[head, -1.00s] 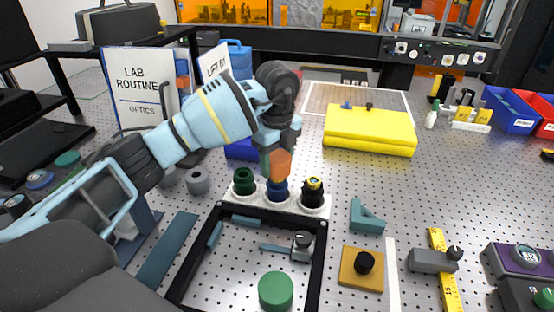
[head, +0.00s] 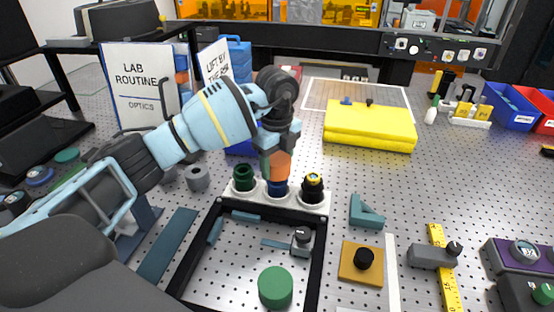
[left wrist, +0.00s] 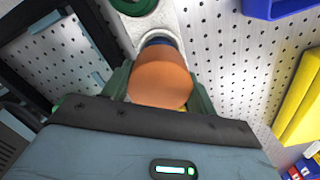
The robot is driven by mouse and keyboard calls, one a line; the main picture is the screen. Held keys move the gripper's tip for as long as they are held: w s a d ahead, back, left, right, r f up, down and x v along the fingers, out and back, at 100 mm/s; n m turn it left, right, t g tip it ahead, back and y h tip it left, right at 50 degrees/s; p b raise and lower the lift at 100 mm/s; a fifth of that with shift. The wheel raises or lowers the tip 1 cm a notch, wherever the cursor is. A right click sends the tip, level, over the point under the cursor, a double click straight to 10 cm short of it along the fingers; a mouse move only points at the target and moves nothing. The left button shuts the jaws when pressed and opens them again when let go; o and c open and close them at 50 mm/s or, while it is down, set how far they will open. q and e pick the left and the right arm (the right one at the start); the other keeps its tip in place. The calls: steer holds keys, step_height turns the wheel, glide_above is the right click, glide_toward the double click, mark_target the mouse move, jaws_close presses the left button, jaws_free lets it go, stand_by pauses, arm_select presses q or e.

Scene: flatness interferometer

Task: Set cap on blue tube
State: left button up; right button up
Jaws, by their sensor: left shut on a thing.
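The blue tube (head: 277,187) stands in the middle of a white holder (head: 318,207), between a green tube (head: 243,178) and a black tube with a yellow top (head: 313,186). My left gripper (head: 278,160) is shut on an orange cap (head: 279,166) right above the blue tube. In the left wrist view the orange cap (left wrist: 160,80) sits between the fingers and covers most of the blue tube, of which a blue rim (left wrist: 158,42) shows beyond it. I cannot tell whether the cap touches the tube. My right gripper is not in view.
A black-framed tray (head: 322,255) lies in front of the holder with small parts and a green disc (head: 275,287). A yellow case (head: 370,130) stands behind on the right. A teal angle bracket (head: 366,212) lies to the right. A lab routine sign (head: 140,85) stands behind my left arm.

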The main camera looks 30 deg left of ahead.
mark_target(277, 158)
arm_select(q)
steer(key=shift+f, duration=1)
steer(key=o, duration=1)
steer(key=shift+r, duration=0.1)
step_height(277, 158, up, 8)
steer(key=shift+f, duration=0.2)
steer(key=shift+f, duration=0.1)
